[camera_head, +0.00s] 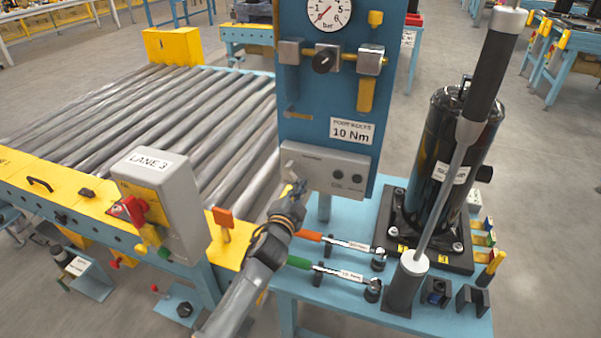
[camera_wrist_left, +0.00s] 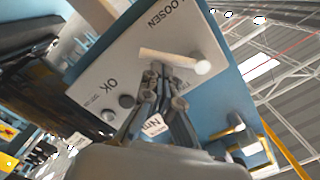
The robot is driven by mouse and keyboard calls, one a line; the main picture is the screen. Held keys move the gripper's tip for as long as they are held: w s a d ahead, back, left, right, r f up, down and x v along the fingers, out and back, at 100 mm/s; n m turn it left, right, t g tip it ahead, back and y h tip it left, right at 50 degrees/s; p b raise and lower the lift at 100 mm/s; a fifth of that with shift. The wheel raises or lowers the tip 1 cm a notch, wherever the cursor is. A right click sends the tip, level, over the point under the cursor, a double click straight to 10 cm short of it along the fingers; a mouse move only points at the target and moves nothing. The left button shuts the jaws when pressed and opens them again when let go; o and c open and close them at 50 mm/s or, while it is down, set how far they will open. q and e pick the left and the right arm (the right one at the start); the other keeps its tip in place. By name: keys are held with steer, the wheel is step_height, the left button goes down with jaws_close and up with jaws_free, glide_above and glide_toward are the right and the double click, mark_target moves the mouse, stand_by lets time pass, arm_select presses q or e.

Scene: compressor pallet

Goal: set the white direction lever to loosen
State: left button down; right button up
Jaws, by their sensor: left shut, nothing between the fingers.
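The white direction lever (camera_wrist_left: 170,58) shows in the left wrist view on a light control panel (camera_wrist_left: 105,82). It has a round white knob (camera_wrist_left: 203,67) at its right end there. "LOOSEN" is printed near the panel's upper edge in that view, and a partly hidden label lies below the knob. My left gripper (camera_wrist_left: 157,75) is shut and empty, its fingertips close beside the lever; whether they touch is unclear. In the head view my left gripper (camera_head: 298,188) is at the lower left of the panel (camera_head: 335,172), and the lever is hard to make out.
The panel hangs on a blue column (camera_head: 300,105) with a gauge (camera_head: 328,12). Two tools, one with an orange handle (camera_head: 308,235) and one green (camera_head: 300,262), lie below. A black compressor tank (camera_head: 440,150) stands right. Lane 3 rollers (camera_head: 190,120) and a grey box (camera_head: 160,190) are left.

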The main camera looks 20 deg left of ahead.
arm_select(q)
steer(key=shift+a+f+m, duration=0.3)
steer(key=shift+m, duration=0.55)
steer(key=shift+a+f+m, duration=0.25)
steer(key=shift+f+m, duration=0.05)
steer(key=shift+m, duration=0.55)
arm_select(e)
steer(key=shift+w+a+r, duration=0.1)
steer(key=shift+w+r, duration=0.45)
steer(key=shift+r, duration=0.15)
steer(key=shift+s, duration=0.1)
arm_select(q)
steer(key=s, duration=1.2)
steer(key=shift+d+r, duration=0.1)
